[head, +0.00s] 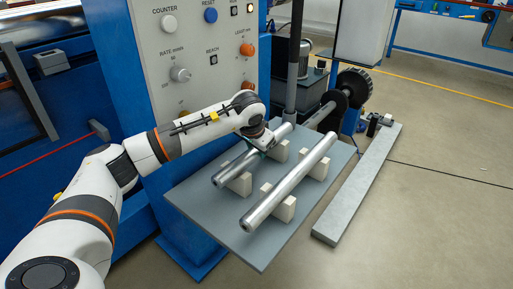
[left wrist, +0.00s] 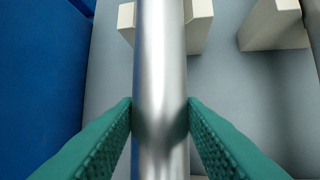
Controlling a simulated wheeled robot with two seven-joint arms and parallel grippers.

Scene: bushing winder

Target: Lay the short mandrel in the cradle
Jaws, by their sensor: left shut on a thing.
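The short mandrel (head: 240,163) is a polished metal bar, the left of two on the grey table. It lies along a pair of pale notched blocks; I cannot tell whether it rests on them or is slightly raised. My left gripper (head: 264,143) is shut on it near its far part. In the left wrist view the green pads of my left gripper (left wrist: 160,117) press both sides of the short mandrel (left wrist: 160,60), with a pale block (left wrist: 200,28) beyond. I cannot single out a separate cradle. My right gripper is out of view.
A longer mandrel (head: 285,183) lies on its own pale blocks (head: 284,211) to the right. A spindle with a dark wheel (head: 354,82) is behind the table (head: 255,250). A long grey beam (head: 350,195) lies right.

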